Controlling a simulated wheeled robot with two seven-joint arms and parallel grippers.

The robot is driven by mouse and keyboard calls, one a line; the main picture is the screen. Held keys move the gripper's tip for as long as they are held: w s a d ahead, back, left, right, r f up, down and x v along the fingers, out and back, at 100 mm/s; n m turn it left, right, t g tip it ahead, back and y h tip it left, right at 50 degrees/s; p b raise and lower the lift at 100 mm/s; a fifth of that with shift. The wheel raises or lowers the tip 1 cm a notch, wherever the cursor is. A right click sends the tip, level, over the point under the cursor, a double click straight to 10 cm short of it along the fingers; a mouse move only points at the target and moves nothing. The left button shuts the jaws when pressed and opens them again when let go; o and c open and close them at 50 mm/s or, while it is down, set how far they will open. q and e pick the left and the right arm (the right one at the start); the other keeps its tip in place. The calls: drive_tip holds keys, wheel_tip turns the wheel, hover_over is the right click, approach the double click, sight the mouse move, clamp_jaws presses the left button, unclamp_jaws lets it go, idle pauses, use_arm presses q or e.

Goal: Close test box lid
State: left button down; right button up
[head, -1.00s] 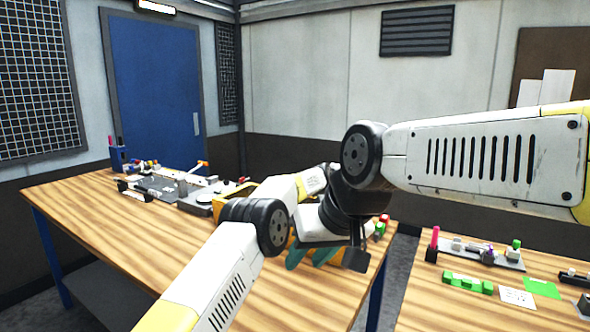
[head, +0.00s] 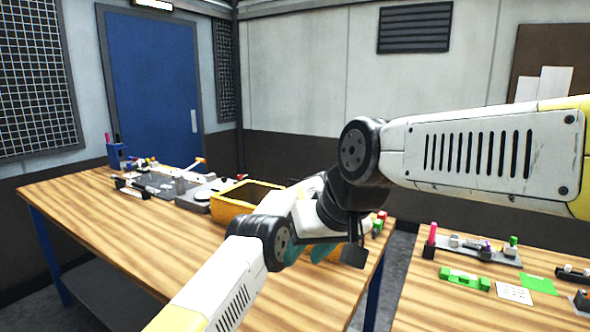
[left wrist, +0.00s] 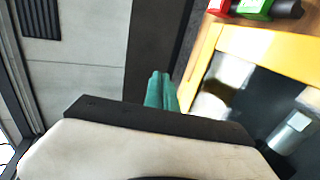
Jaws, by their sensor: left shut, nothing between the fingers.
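My left arm comes in from the lower left. Its teal fingers (left wrist: 161,92) show in the left wrist view, shut and empty, left of an open yellow box (left wrist: 268,42) with silvery and dark contents. In the head view my left gripper is mostly hidden among the arm links. A yellow box (head: 232,207) with an open top and dark inside stands on the left table, just beyond my left arm. My right gripper (head: 322,251) hangs low over the table's right end, with teal fingers partly covered; its opening cannot be judged. I cannot clearly make out a test box lid.
The wooden left table (head: 110,215) has grey fixtures (head: 160,184) at its back and bare wood in front. Small red and green pieces (head: 378,224) lie near its right end. A second table (head: 440,312) at right holds a tray of parts and green blocks (head: 466,280).

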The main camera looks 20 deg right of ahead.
use_arm(q)
drive_tip(key=shift+s+a+r, duration=0.25)
drive_tip(key=shift+a+r, duration=0.05)
drive_tip(key=shift+a, duration=0.25)
drive_tip(key=shift+v, duration=3.25)
drive_tip(key=shift+s+d+f, duration=0.1)
drive_tip(key=shift+s+f, duration=0.05)
drive_tip(key=shift+s, duration=0.05)
